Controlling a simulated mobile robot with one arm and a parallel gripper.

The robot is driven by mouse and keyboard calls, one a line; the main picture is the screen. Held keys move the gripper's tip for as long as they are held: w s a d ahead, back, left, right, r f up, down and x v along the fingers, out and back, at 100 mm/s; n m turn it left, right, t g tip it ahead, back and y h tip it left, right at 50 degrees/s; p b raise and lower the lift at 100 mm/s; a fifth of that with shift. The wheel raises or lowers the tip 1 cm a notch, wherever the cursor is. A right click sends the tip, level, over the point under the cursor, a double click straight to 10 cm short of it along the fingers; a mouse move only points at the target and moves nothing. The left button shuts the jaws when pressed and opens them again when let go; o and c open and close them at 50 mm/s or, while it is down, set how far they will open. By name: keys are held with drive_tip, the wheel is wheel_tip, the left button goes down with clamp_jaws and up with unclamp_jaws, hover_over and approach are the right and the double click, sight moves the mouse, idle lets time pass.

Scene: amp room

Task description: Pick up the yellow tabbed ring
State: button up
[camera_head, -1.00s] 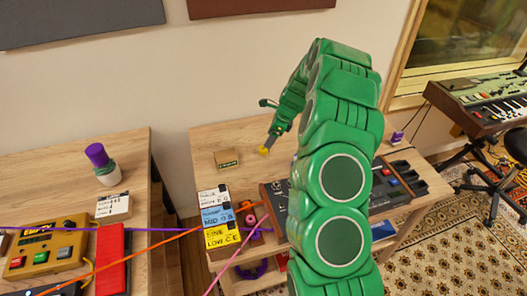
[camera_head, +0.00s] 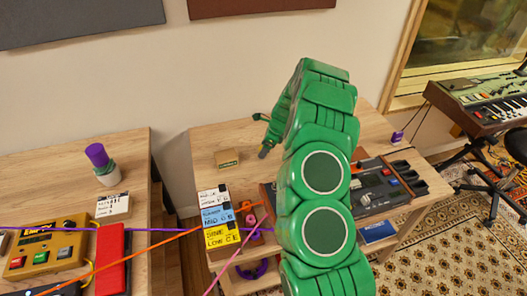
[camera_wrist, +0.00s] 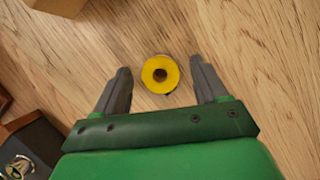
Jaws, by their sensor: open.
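The yellow tabbed ring (camera_wrist: 148,82) lies on the wooden tabletop in the wrist view, with a dark hole at its centre. My gripper (camera_wrist: 160,80) is open, with one grey finger to the left of the ring and one to the right. Neither finger appears to touch it. In the head view my gripper (camera_head: 263,152) is low over the table behind my green arm, and the ring is not clearly visible there.
A dark device with knobs (camera_head: 372,188) sits to the right, partly behind my arm. Stacked labelled boxes (camera_head: 215,218) stand at the front left. Cables cross the lower left.

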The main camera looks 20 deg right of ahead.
drive_tip(key=c, duration=1.1)
drive_tip(key=shift+c, duration=0.2)
drive_tip(key=shift+r, duration=0.5)
wheel_tip(320, 180, up, 2)
drive_tip(key=shift+w+r, duration=0.1)
drive_tip(key=shift+r, duration=0.05)
drive_tip(key=s+a+r, duration=0.1)
drive_tip(key=s+r, duration=0.8)
drive_tip(key=s, duration=0.5)
drive_tip(key=shift+a+r, duration=0.35)
drive_tip(key=shift+a, duration=0.05)
